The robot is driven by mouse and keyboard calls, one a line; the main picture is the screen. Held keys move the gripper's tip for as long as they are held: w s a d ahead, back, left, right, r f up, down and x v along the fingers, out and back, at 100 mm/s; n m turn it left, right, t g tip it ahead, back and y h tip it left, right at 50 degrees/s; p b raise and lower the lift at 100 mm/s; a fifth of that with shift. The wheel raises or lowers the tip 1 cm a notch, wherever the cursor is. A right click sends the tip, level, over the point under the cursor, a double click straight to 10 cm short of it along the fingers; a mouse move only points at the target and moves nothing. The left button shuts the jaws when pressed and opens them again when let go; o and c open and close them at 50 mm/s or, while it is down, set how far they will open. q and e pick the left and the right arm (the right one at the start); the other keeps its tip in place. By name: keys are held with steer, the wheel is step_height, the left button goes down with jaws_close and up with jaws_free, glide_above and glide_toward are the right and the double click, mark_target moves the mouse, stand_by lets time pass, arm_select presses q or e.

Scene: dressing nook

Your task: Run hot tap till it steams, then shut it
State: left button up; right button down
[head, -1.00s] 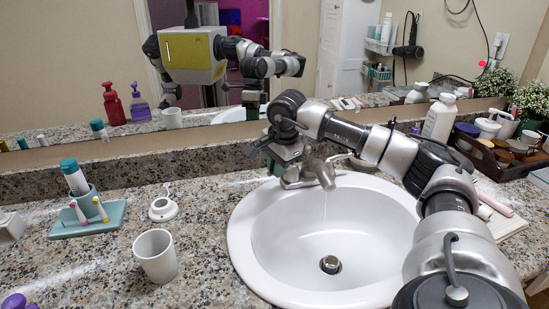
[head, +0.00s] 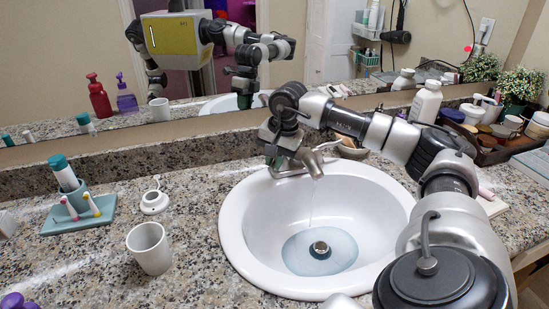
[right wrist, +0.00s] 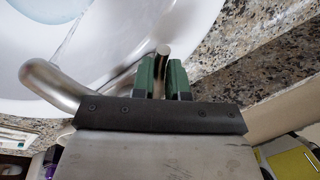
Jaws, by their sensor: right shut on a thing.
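The tap's silver spout (head: 309,163) leans over the white basin (head: 235,225). A thin clear stream of water (head: 311,205) falls from it, and shallow bluish water lies around the drain (head: 319,249). No steam shows. My right gripper (head: 274,158) is at the tap's left side, partly hidden by its own arm. In the right wrist view, its green fingers (right wrist: 166,78) are shut on a silver tap lever (right wrist: 163,50), beside the spout (right wrist: 55,88) and the stream (right wrist: 72,40). My left gripper is not directly in view.
A white cup (head: 149,248) and a teal tray (head: 78,217) with brushes stand left of the basin. A white round stand (head: 154,201) is nearer the tap. A white bottle (head: 426,103) and a dark tray of jars (head: 489,152) are at the right. The mirror (head: 215,100) backs the counter.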

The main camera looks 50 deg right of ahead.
steer(key=shift+r, duration=0.1)
steer(key=c, duration=1.1)
jaws_free()
steer(key=shift+w+a, duration=0.1)
steer(key=shift+r, duration=0.1)
arm_select(q)
steer(key=s+f, duration=0.1)
steer(key=s+f+p, duration=0.1)
steer(key=f, duration=0.3)
steer(key=shift+s+a+p, duration=0.2)
steer(key=shift+s+p, duration=0.15)
steer(key=shift+s, duration=0.05)
arm_select(e)
steer(key=r, duration=0.3)
steer(key=s+r, duration=0.1)
steer(key=r, duration=0.3)
steer(key=s+d+r, duration=0.1)
steer(key=r, duration=0.2)
steer(key=shift+r, duration=0.15)
